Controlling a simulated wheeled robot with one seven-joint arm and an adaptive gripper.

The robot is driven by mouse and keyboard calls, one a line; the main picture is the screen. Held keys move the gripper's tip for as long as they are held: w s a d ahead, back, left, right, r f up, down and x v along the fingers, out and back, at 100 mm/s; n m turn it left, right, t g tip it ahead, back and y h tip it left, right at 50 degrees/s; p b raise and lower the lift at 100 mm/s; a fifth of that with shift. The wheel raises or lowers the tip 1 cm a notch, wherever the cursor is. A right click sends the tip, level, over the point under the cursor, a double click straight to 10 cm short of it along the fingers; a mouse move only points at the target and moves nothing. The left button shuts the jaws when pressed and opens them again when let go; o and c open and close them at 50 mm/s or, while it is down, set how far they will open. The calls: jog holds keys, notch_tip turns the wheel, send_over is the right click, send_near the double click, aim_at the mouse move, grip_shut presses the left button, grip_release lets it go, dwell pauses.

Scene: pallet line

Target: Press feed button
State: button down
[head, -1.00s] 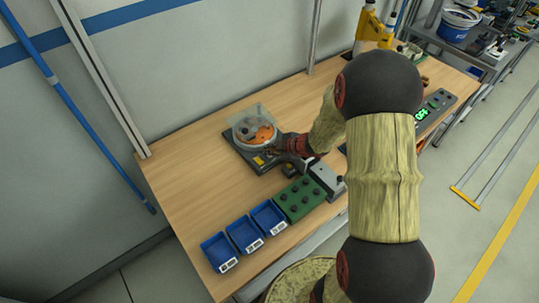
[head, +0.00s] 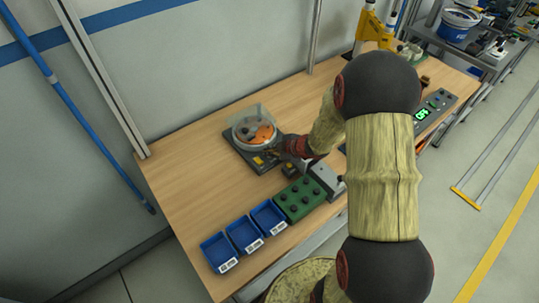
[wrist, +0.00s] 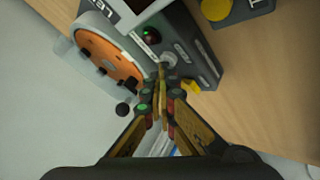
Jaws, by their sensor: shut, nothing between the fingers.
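A feeder with a clear-sided round bowl (head: 254,130) holding orange material stands on a dark base (head: 240,156) on the bench. Yellow patches (head: 258,160) show on the base near my gripper. My gripper (head: 277,150) is shut and empty at the feeder's right side. In the wrist view, the shut fingertips (wrist: 160,82) are close to a grey round knob or button (wrist: 168,60) on a dark grey housing (wrist: 188,40). A dark button with red and green (wrist: 151,35) sits beyond it. I cannot tell whether the fingertips touch the housing, nor read which button is feed.
Blue bins (head: 245,235) and a green block with dark knobs (head: 300,198) line the bench's front edge. A grey box (head: 327,179) stands beside the block. A yellow stand (head: 372,28) and a panel with green digits (head: 436,105) are farther right. Bench left of the feeder is clear.

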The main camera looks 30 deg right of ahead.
aim_at(269, 157)
jog(key=shift+r, duration=0.15)
jog(key=shift+r+p, duration=0.75)
jog(key=shift+p, duration=0.3)
notch_tip(269, 157, up, 5)
jog(key=p, duration=0.5)
dwell(0.6)
